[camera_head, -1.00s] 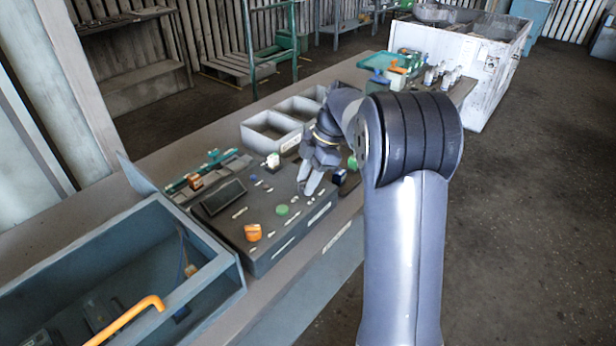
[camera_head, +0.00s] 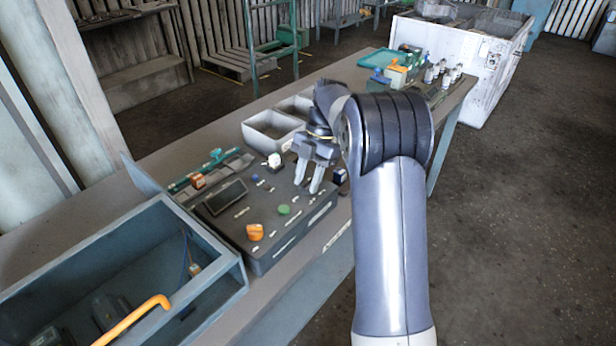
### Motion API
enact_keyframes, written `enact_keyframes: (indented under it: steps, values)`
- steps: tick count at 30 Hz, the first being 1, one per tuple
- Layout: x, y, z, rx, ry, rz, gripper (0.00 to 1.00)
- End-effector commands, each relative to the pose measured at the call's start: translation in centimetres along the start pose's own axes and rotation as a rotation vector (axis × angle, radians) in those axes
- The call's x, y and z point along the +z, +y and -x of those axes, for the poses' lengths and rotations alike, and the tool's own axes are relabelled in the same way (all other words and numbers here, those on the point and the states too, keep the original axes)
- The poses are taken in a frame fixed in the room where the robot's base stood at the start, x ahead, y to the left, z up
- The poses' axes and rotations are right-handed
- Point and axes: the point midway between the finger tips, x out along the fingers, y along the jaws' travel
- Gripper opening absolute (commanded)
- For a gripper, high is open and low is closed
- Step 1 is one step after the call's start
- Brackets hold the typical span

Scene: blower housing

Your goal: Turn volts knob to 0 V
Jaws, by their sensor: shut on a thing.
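The dark control box (camera_head: 262,262) lies on the workbench, with a sloped dark display (camera_head: 225,197) on its top. My gripper (camera_head: 308,187) points down at the far right part of the box's top, with its two grey fingers side by side and a small gap between them. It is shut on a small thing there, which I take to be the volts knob. The knob is too small and hidden to make out, and its pointer and the labels cannot be read. An orange knob (camera_head: 254,232) and a green button (camera_head: 284,209) stand nearer, clear of the fingers.
A grey open bin (camera_head: 272,131) stands behind the box. A blue-grey trough with an orange handle (camera_head: 135,318) is at the front left. A dark blue block (camera_head: 340,177) sits close right of my fingers. Small parts and a green tray (camera_head: 380,58) lie at the bench's far end.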

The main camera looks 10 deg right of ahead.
Motion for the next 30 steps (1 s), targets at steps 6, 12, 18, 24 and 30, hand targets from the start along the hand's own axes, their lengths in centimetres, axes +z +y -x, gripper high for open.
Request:
enact_keyframes:
  steps: [6, 12, 18, 24, 30]
  values:
    - [0.0, 0.0, 0.0, 0.000, -0.001, 0.002, 0.11]
    - [0.0, 0.0, 0.0, 0.000, -0.001, 0.001, 0.40]
    - [0.0, 0.0, 0.0, 0.000, -0.001, 0.000, 0.55]
    - [0.0, 0.0, 0.0, 0.000, 0.000, 0.000, 0.55]
    - [0.1, 0.1, 1.6, 0.003, -0.002, 0.000, 0.55]
